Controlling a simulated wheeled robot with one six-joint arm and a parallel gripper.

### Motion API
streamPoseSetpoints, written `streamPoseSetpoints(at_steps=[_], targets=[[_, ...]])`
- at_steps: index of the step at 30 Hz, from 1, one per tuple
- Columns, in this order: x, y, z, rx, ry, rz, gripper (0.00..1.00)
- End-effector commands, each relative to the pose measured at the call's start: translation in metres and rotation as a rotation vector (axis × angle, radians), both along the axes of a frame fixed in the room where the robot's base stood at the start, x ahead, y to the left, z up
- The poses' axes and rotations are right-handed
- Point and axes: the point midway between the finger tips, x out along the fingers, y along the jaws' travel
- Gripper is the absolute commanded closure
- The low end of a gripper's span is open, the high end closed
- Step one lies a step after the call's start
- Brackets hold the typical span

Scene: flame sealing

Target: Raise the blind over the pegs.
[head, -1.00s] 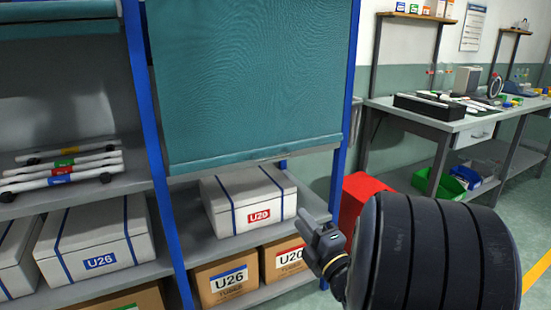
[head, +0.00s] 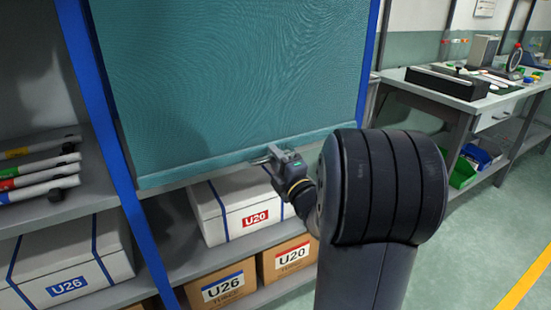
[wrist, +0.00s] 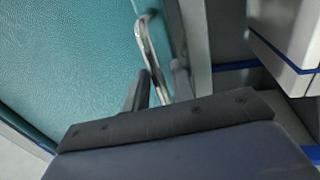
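The teal blind (head: 230,80) hangs down over the right-hand shelf bay, with its bottom bar (head: 230,157) just above a shelf. The pegs are not visible; the blind covers the space behind it. My gripper (head: 268,157) is at the bottom bar, right of its middle.
A white box marked U20 (head: 235,210) sits on the shelf below the blind, close to my gripper. Cardboard boxes (head: 222,288) stand lower. A blue post (head: 105,130) bounds the bay at left. A workbench (head: 480,105) stands at right, with open floor before it.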

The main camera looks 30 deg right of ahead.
Motion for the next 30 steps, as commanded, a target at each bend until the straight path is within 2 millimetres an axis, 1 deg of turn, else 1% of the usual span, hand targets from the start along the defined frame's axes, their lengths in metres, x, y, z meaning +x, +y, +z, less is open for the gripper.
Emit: streamPoseSetpoints(at_steps=[4,12,13,26,30], targets=[[-0.0002,-0.0001,-0.0001,0.0,0.0,0.0,0.76],[-0.0005,-0.0001,-0.0002,0.0,0.0,0.0,0.98],[-0.0005,-0.0001,-0.0002,0.0,0.0,0.0,1.0],[-0.0006,-0.0001,-0.0001,0.0,0.001,0.0,1.0],[-0.0007,-0.0002,0.007,-0.001,-0.001,-0.001,1.0]])
